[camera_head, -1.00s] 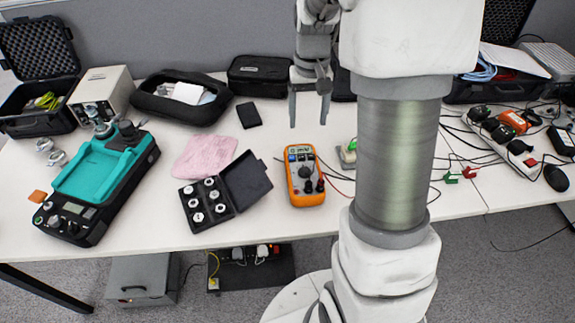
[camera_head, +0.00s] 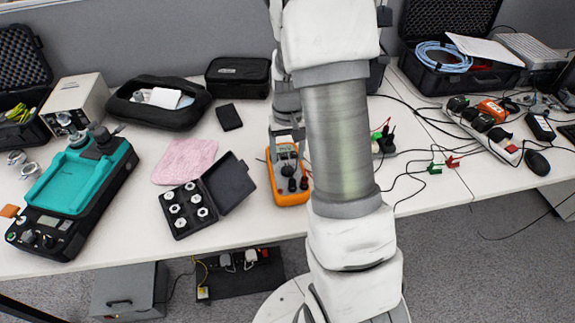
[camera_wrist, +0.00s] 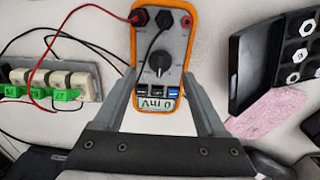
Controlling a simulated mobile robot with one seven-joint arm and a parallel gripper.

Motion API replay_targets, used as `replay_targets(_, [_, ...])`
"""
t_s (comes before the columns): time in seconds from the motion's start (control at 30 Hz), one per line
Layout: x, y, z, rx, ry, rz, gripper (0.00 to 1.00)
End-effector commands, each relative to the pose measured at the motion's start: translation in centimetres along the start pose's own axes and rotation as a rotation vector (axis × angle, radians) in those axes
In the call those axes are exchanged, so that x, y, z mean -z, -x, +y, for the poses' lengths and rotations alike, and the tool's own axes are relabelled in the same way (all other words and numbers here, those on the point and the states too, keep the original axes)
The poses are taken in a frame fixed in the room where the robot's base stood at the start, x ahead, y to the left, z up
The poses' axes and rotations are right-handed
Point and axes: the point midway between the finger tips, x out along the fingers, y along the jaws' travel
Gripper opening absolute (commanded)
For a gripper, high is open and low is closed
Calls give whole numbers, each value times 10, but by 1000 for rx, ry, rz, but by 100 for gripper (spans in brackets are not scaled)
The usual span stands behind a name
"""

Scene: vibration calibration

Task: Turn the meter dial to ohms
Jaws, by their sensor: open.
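The orange meter (camera_head: 292,198) lies face up on the table, partly covered by my arm in the head view. In the wrist view the meter (camera_wrist: 178,48) shows its grey face, a black round dial (camera_wrist: 158,65) and a small display (camera_wrist: 156,102) reading 0 mV. The exact setting of the dial is too small to tell. My gripper (camera_wrist: 160,82) is open and empty above the meter, with one finger on each side of it, and the dial lies between and just beyond the fingertips. In the head view my gripper (camera_head: 286,150) is over the meter's display end.
Red and black leads (camera_wrist: 40,68) run from plugs at one end of the meter. An open black case (camera_head: 228,182) of hex nuts is left of it, near a pink cloth (camera_head: 185,160).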

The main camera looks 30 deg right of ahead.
Motion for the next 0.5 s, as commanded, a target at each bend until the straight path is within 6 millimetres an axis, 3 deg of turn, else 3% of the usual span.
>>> replay_targets(0.03, [-1, -12, 0, 0, -1, -4, 74])
replay_targets(0.2, [0, -32, 0, 0, -1, -1, 74])
replay_targets(0.5, [0, -39, 0, 0, 0, 0, 74])
